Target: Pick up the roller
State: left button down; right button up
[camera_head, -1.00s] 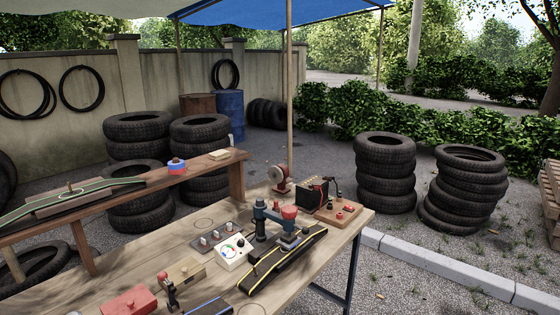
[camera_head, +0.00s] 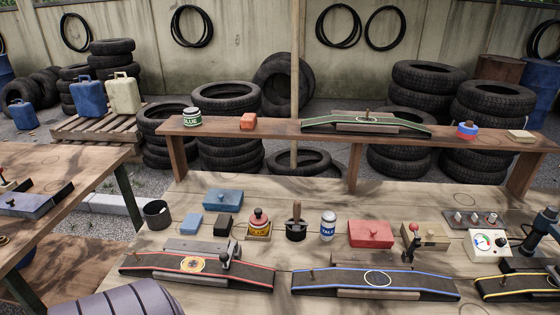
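I cannot tell for sure which thing is the roller. On the workbench (camera_head: 150,240), a dark tool (camera_head: 228,258) with a grey top stands at the red-edged strip (camera_head: 165,264). A dark piece with an upright brown handle (camera_head: 296,222) stands in the middle of the bench. A dark tool with a red knob (camera_head: 413,240) stands beside a tan box (camera_head: 432,237). A blue-edged strip (camera_head: 340,280) lies at the front. Neither of my grippers shows in the head view.
A talc can (camera_head: 328,226), a red box (camera_head: 370,234), a blue box (camera_head: 222,199) and a dark cup (camera_head: 157,214) stand on the bench. A raised shelf (camera_head: 275,130) runs behind. Another table (camera_head: 80,165) stands left. A striped grey rounded thing (camera_head: 130,303) fills the lower left.

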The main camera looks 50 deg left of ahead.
aim_at(296, 205)
jog(key=u, duration=1.4)
